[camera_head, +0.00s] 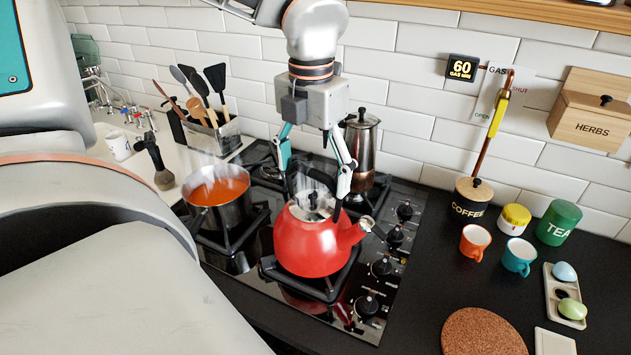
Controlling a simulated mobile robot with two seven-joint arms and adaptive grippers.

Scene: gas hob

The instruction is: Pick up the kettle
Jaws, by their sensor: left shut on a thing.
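The red kettle (311,244) is at the front burner of the black gas hob (233,267), with its spout pointing right and its lid on. It looks upright on or just over the pan support; I cannot tell whether it touches. My left gripper (315,190) comes down from above and is shut on the kettle's dark handle (318,178), with its fingers on either side. The fingers partly hide the handle and the lid. My right gripper is not in view.
A steaming pot of orange soup (217,195) stands left of the kettle. A moka pot (360,148) stands close behind it. Hob knobs (381,266) lie to the right. Mugs (475,240), a coffee jar (471,200) and a cork mat (484,333) are on the right counter.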

